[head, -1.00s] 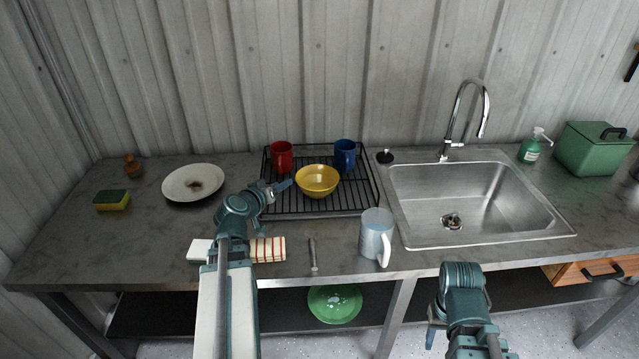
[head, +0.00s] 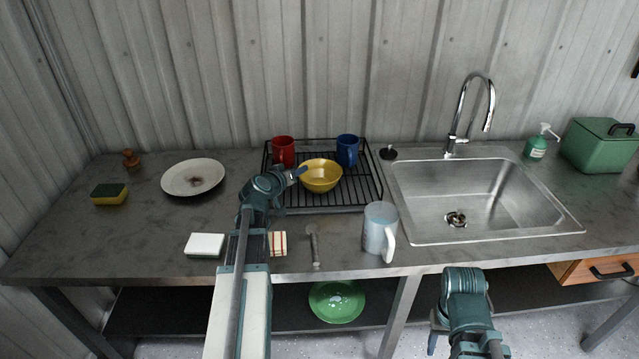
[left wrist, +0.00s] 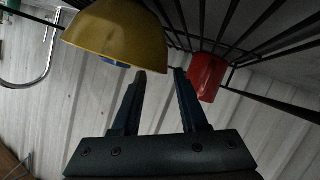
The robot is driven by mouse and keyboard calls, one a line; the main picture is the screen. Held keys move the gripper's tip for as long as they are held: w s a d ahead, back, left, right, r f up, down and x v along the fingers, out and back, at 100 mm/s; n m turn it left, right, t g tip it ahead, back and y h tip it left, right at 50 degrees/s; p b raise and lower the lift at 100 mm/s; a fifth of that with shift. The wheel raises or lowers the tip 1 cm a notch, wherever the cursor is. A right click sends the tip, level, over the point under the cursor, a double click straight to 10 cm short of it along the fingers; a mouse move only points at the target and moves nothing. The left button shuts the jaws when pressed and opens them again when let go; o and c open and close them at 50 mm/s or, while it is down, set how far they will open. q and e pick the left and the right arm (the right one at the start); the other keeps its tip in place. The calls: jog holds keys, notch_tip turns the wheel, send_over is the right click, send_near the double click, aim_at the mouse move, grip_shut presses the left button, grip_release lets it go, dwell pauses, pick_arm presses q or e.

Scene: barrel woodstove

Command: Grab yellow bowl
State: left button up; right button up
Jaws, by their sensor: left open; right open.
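The yellow bowl (head: 321,177) sits upright on the black dish rack (head: 345,200). My left gripper (head: 297,172) is at the bowl's left side in the head view, its fingers reaching toward the rim. In the left wrist view the open fingers (left wrist: 158,85) are empty, with the bowl (left wrist: 120,35) close by at the upper left. I cannot tell whether a finger touches it. My right gripper (head: 434,335) is low in front of the counter, away from the bowl; its fingers are mostly hidden by the arm.
A red mug (head: 283,152) and a blue mug (head: 347,150) stand on the rack behind the bowl. A light blue mug (head: 379,228) stands in front of the rack. A white plate (head: 193,177) lies left. The sink (head: 490,195) is at the right.

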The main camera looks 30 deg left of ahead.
pick_arm(q)
jog(key=x, duration=0.2)
jog(key=b+x, duration=0.1)
jog(key=shift+w+a+f, duration=0.1)
jog(key=shift+w+f, duration=0.2)
jog(key=shift+f, duration=0.1)
jog(key=shift+r, duration=0.1)
grip_shut()
jog(key=shift+s, duration=0.1)
dwell(0.8)
